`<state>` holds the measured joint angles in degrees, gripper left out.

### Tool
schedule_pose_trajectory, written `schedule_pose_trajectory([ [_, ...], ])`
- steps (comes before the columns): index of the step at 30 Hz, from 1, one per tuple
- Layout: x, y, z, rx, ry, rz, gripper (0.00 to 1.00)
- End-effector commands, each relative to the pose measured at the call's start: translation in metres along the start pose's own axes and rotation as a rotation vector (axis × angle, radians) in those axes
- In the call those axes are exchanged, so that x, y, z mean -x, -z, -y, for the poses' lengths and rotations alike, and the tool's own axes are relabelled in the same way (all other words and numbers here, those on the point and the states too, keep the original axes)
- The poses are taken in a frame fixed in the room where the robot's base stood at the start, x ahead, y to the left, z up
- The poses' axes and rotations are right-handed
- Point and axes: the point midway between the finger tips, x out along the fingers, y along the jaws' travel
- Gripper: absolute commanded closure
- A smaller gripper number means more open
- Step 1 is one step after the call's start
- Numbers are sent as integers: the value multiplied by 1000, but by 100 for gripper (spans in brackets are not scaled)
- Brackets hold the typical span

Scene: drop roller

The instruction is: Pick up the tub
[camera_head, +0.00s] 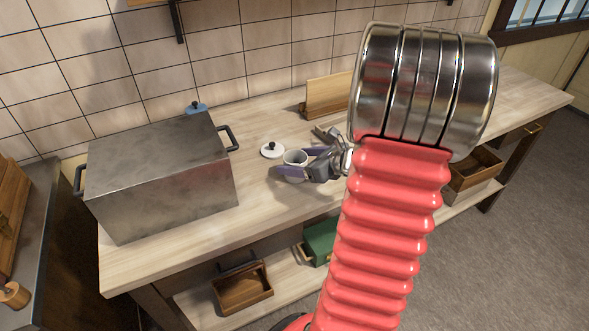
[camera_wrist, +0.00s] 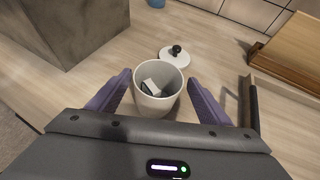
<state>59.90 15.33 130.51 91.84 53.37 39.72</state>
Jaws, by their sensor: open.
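The tub is a small white round pot (camera_head: 294,158) standing upright on the wooden worktop. In the wrist view the tub (camera_wrist: 157,103) is open at the top, with a few small pale and dark pieces inside. My gripper (camera_head: 293,164) is open, with its purple fingers on either side of the tub; in the wrist view the gripper (camera_wrist: 158,80) shows small gaps between the fingers and the tub wall. The white lid with a dark knob (camera_wrist: 175,57) lies on the worktop just beyond the tub; it also shows in the head view (camera_head: 272,149).
A large grey metal box with dark handles (camera_head: 160,180) stands on the worktop to the left. A wooden stand (camera_head: 328,96) is behind, to the right. A blue object (camera_head: 196,107) sits behind the box. Bare worktop (camera_head: 262,208) lies in front of the tub.

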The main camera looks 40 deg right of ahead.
Motion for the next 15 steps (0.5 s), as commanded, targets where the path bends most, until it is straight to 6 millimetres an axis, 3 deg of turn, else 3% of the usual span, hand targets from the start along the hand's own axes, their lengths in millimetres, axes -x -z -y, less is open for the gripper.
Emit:
schedule_pose_trajectory([
  [9,-39,3,-4,0,-3,-1,28],
  [15,-49,2,-3,0,0,0,28],
])
